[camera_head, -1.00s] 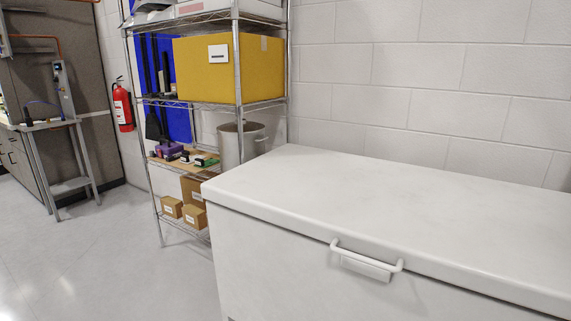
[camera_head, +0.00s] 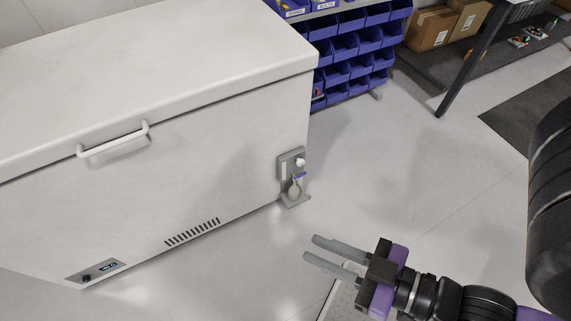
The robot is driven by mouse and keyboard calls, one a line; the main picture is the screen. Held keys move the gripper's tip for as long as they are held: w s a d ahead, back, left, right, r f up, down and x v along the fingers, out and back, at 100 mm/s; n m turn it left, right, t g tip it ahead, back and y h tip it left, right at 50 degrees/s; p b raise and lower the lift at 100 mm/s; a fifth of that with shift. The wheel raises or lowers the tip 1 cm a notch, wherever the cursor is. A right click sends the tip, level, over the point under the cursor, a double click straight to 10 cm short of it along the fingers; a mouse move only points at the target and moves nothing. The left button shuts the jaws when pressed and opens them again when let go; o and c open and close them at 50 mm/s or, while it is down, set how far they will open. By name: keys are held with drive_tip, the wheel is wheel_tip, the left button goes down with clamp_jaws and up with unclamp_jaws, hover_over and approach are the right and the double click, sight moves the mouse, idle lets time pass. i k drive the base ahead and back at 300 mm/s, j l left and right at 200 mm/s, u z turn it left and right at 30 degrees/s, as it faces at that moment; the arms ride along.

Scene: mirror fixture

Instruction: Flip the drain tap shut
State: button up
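The drain tap (camera_head: 299,175) is on a small grey bracket (camera_head: 284,160) at the lower right corner of the white chest freezer (camera_head: 180,165). It has a small blue lever, with a white round fitting above it and a pale part below, over a grey foot near the floor. The lever's exact angle is too small to tell. My gripper (camera_head: 310,247) reaches in from the lower right, its two grey fingers parallel and apart, with nothing between them. It is open, below and in front of the tap in the picture, not touching it.
The freezer has a white lid handle (camera_head: 113,142), a vent and a control panel (camera_head: 97,271). Blue bins (camera_head: 350,45) stand behind it. A dark table leg (camera_head: 462,75) and cardboard boxes (camera_head: 434,27) are at the upper right. Grey floor (camera_head: 400,180) is open right of the tap.

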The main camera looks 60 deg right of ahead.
sight(300, 176)
drive_tip(key=l+u, duration=0.1)
drive_tip(key=l, duration=0.5)
drive_tip(key=l+u, duration=0.1)
drive_tip(key=l, duration=0.55)
drive_tip(key=l+u, duration=0.1)
drive_tip(key=l, duration=0.5)
drive_tip(key=l+u, duration=0.1)
drive_tip(key=l, duration=0.5)
drive_tip(key=k+l+u, duration=0.1)
drive_tip(key=l, duration=0.5)
drive_tip(key=k+l+u, duration=0.1)
drive_tip(key=l, duration=0.5)
drive_tip(key=k+l+u, duration=0.1)
drive_tip(key=l, duration=0.5)
drive_tip(key=k+l+u, duration=0.1)
drive_tip(key=l, duration=0.5)
